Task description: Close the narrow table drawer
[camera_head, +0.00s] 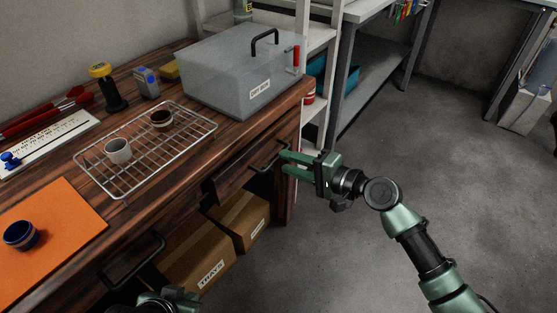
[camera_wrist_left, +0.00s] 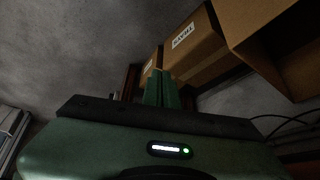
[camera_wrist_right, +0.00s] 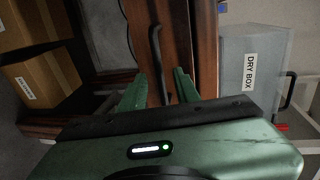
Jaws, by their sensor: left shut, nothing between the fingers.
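The narrow table drawer (camera_head: 233,178) has a brown wooden front under the right part of the tabletop, with a dark bar handle (camera_head: 269,157). Its front seems to stand out from the table; how far, I cannot tell. My right gripper (camera_head: 284,164) is open at the handle. In the right wrist view, the handle (camera_wrist_right: 157,48) shows between its two spread fingers (camera_wrist_right: 158,82); contact is unclear. My left gripper (camera_wrist_left: 161,78) is shut and empty, low in front of the table near the boxes. Only part of its arm shows at the bottom of the head view.
Another dark handle (camera_head: 134,262) juts out at the table's left front. Cardboard boxes (camera_head: 197,250) stand under the table. A wire rack (camera_head: 130,177) with two cups and a grey dry box (camera_head: 225,75) stand on top.

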